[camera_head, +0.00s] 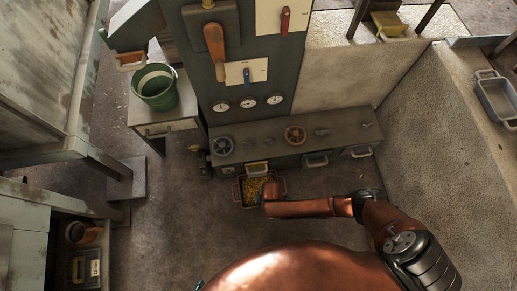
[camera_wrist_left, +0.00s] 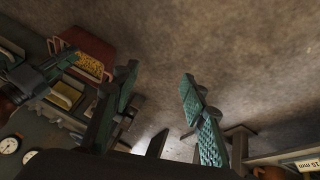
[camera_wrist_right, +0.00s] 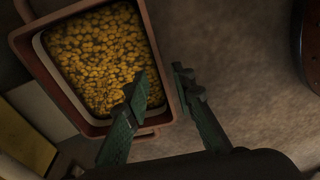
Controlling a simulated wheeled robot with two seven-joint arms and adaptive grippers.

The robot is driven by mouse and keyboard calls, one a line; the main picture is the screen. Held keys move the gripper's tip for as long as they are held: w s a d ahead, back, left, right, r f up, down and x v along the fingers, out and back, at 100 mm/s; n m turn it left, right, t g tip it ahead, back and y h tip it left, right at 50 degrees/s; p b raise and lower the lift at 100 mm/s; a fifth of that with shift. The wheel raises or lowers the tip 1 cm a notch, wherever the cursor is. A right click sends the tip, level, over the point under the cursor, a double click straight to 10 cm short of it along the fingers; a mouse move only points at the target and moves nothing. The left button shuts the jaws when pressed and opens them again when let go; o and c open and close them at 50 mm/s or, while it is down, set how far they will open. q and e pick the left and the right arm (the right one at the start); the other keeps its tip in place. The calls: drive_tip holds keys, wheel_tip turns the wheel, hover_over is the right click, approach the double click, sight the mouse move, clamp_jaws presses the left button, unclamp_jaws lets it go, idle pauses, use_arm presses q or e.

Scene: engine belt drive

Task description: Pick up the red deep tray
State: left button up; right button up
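The red deep tray (camera_head: 238,196), filled with small yellow pieces (camera_wrist_right: 100,55), stands on the floor in front of the grey bench. In the right wrist view its red wall (camera_wrist_right: 158,48) is close. My right gripper (camera_wrist_right: 160,80) is open, one finger over the tray's inner side and the other outside, with the near right wall between them. I cannot tell whether they touch it. In the head view its arm covers the tray's right edge. In the left wrist view the tray (camera_wrist_left: 92,42) is at upper left, and my left gripper (camera_wrist_left: 160,85) is open, empty and well away from it.
The grey bench (camera_head: 345,125) with valve wheels and drawer handles stands behind the tray. A green bucket (camera_head: 157,87) is on a small table at left. A grey tray (camera_head: 494,98) lies at far right. The floor left of the tray is clear.

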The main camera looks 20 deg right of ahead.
wheel_tip(320, 180, down, 3)
drive_tip(key=shift+a+f+b, duration=0.1)
drive_tip(key=shift+b, duration=0.85)
drive_tip(key=shift+f+b, duration=0.4)
drive_tip(key=shift+f, duration=0.05)
use_arm(q)
drive_tip(key=f, duration=0.1)
drive_tip(key=w+f+t, duration=0.1)
drive_tip(key=f, duration=0.1)
drive_tip(key=f+t, duration=0.1)
drive_tip(key=f, duration=0.1)
drive_tip(key=shift+w, duration=0.3)
use_arm(e)
drive_tip(key=shift+a, duration=0.1)
clamp_jaws()
drive_tip(key=shift+w, duration=0.1)
